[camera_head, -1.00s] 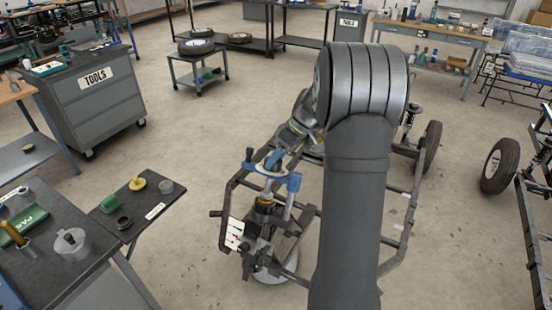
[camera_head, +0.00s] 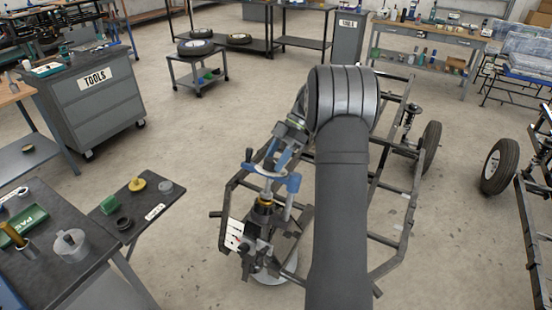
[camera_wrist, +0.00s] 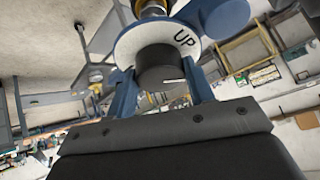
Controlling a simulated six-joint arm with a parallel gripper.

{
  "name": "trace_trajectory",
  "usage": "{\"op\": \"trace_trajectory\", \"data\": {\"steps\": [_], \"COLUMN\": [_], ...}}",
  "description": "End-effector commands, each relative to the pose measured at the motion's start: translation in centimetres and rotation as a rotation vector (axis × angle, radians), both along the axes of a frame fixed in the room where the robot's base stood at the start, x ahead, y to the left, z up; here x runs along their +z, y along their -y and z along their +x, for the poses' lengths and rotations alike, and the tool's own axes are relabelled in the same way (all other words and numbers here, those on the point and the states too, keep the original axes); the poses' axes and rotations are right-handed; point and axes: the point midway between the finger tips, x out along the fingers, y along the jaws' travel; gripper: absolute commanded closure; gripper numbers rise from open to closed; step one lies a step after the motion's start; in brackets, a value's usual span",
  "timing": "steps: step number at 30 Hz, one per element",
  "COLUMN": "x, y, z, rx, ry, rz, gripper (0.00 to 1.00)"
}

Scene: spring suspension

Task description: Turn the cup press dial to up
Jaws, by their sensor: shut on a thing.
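The cup press (camera_head: 291,184) is a blue frame above a yellow-topped strut on the tubular chassis. Its dial in the wrist view is a black knob (camera_wrist: 160,66) in front of a white plate (camera_wrist: 128,48) marked "UP" at its upper right. A short white line on the knob points toward the right of the picture, below the "UP" lettering. My gripper (camera_wrist: 161,82) has its blue fingers on both sides of the knob and is shut on it. In the head view my gripper (camera_head: 271,158) is at the top of the press, and the knob's face is hidden.
The chassis frame (camera_head: 388,240) surrounds the press. A dark side table (camera_head: 135,215) with small cups stands at the left, beside a workbench (camera_head: 75,240). A tool cabinet (camera_head: 100,95) is farther back. Open floor (camera_head: 180,130) lies between them.

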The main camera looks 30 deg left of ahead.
Motion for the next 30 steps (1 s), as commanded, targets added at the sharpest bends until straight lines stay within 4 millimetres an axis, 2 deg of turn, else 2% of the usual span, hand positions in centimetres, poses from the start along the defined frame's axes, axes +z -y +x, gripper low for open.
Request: {"op": "trace_trajectory", "data": {"steps": [18, 30], "x": [-0.09, -0.06], "y": [-0.42, -0.5], "z": [0.12, 0.12], "rx": [0.504, 0.666], "ry": [0.001, 0.002], "rz": [0.211, 0.28], "gripper": [0.75, 0.75]}}
